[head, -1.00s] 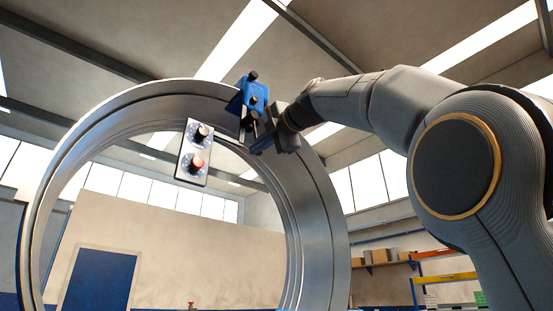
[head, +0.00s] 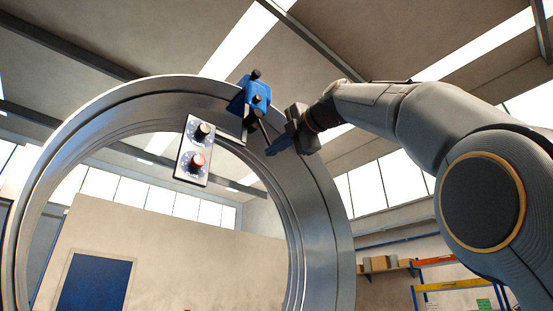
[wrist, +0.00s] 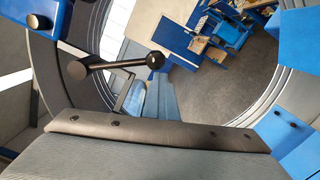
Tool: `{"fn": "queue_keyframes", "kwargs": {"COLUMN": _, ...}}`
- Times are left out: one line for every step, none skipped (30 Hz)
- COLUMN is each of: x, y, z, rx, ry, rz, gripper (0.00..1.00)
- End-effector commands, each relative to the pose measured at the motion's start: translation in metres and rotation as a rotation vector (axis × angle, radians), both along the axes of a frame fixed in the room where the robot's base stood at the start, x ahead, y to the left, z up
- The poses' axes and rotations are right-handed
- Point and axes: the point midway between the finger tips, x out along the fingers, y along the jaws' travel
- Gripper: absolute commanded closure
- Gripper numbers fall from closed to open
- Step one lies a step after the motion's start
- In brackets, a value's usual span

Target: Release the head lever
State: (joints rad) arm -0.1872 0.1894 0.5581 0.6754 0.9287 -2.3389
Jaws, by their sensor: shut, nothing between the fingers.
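The blue head (head: 250,98) with black knobs is mounted on the top right of a large metal ring (head: 325,210). In the wrist view the head lever (wrist: 115,64) is a dark rod running right from a round pivot and ending in a black ball (wrist: 155,60). My gripper (head: 273,149) is just right of and below the head, fingers shut and empty.
A control panel (head: 194,150) with a black knob and a red knob hangs inside the ring, left of the head. Blue fixtures (wrist: 290,135) sit on the ring at right in the wrist view. A shelf with boxes (head: 385,264) stands behind. The ring's middle is open.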

Motion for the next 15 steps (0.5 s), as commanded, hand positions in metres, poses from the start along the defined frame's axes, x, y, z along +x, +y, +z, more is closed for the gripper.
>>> {"fn": "queue_keyframes", "kwargs": {"x": 0.002, "y": -0.003, "z": 0.001, "rx": 0.003, "ry": -0.004, "rz": -0.009, "gripper": 1.00}}
{"fn": "queue_keyframes", "kwargs": {"x": 0.002, "y": -0.003, "z": 0.001, "rx": 0.002, "ry": -0.005, "rz": -0.010, "gripper": 1.00}}
{"fn": "queue_keyframes", "kwargs": {"x": 0.003, "y": -0.004, "z": 0.001, "rx": 0.002, "ry": -0.006, "rz": -0.011, "gripper": 1.00}}
{"fn": "queue_keyframes", "kwargs": {"x": 0.003, "y": -0.004, "z": 0.001, "rx": 0.003, "ry": -0.006, "rz": -0.012, "gripper": 1.00}}
{"fn": "queue_keyframes", "kwargs": {"x": 0.003, "y": -0.004, "z": 0.002, "rx": 0.003, "ry": -0.006, "rz": -0.012, "gripper": 1.00}}
{"fn": "queue_keyframes", "kwargs": {"x": 0.003, "y": -0.004, "z": 0.002, "rx": 0.003, "ry": -0.006, "rz": -0.013, "gripper": 1.00}}
{"fn": "queue_keyframes", "kwargs": {"x": 0.003, "y": -0.004, "z": 0.002, "rx": 0.003, "ry": -0.006, "rz": -0.013, "gripper": 1.00}}
{"fn": "queue_keyframes", "kwargs": {"x": 0.003, "y": -0.004, "z": 0.001, "rx": 0.003, "ry": -0.006, "rz": -0.014, "gripper": 1.00}}
{"fn": "queue_keyframes", "kwargs": {"x": 0.003, "y": -0.004, "z": 0.001, "rx": 0.003, "ry": -0.006, "rz": -0.014, "gripper": 1.00}}
{"fn": "queue_keyframes", "kwargs": {"x": 0.002, "y": -0.004, "z": 0.000, "rx": 0.002, "ry": -0.007, "rz": -0.014, "gripper": 1.00}}
{"fn": "queue_keyframes", "kwargs": {"x": 0.002, "y": -0.003, "z": -0.001, "rx": 0.002, "ry": -0.007, "rz": -0.014, "gripper": 1.00}}
{"fn": "queue_keyframes", "kwargs": {"x": 0.001, "y": -0.002, "z": -0.003, "rx": 0.002, "ry": -0.007, "rz": -0.014, "gripper": 1.00}}
{"fn": "queue_keyframes", "kwargs": {"x": 0.000, "y": -0.001, "z": -0.004, "rx": 0.002, "ry": -0.007, "rz": -0.013, "gripper": 1.00}}
{"fn": "queue_keyframes", "kwargs": {"x": -0.002, "y": 0.000, "z": -0.006, "rx": 0.002, "ry": -0.006, "rz": -0.012, "gripper": 1.00}}
{"fn": "queue_keyframes", "kwargs": {"x": -0.004, "y": 0.002, "z": -0.009, "rx": 0.001, "ry": -0.006, "rz": -0.010, "gripper": 1.00}}
